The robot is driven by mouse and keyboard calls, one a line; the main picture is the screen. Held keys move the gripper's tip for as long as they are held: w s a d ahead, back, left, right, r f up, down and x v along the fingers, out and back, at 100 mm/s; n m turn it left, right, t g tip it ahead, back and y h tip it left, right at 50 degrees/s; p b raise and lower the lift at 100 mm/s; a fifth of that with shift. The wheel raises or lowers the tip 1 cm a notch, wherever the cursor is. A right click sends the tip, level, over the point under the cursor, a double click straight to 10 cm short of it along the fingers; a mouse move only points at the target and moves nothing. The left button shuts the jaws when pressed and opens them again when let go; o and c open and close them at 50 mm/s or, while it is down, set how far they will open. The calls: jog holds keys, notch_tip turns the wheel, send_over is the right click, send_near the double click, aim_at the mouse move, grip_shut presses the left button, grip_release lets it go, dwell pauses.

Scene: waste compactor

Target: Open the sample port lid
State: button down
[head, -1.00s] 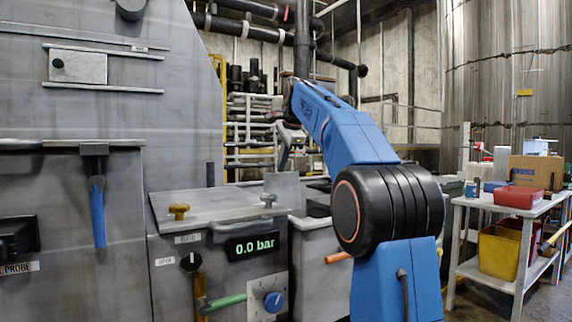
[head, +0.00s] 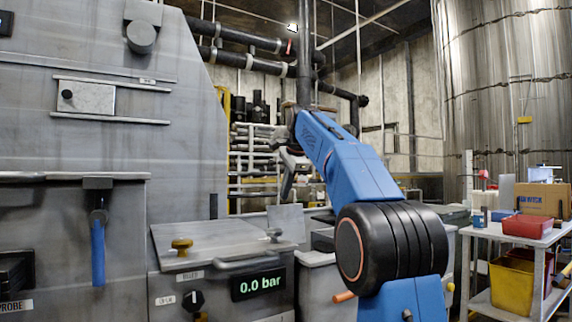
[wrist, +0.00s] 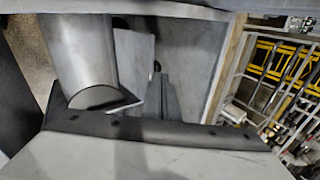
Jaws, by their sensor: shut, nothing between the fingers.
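A grey slanted metal lid (head: 215,237) lies closed on a low cabinet in the head view. It has a brass knob (head: 181,246) on its left and a metal fitting (head: 272,234) on its right. A grey bar handle (head: 250,264) runs below its front edge. I cannot read a label that confirms it as the sample port lid. My gripper (head: 287,188) is shut and empty, hanging above and behind the lid's right side, apart from it. The wrist view is oblique and shows grey metal surfaces; I cannot identify the lid there.
A display (head: 258,284) reads 0.0 bar on the cabinet front. A blue lever (head: 98,250) hangs at left, below a sliding plate (head: 88,97) on rails. A shelf cart (head: 510,232) with a red bin (head: 526,227) and a yellow bin (head: 508,283) stands at right.

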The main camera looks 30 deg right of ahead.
jog(key=s+r, duration=0.3)
jog(key=r, duration=0.8)
jog(key=shift+a, duration=0.3)
jog(key=shift+s, duration=0.1)
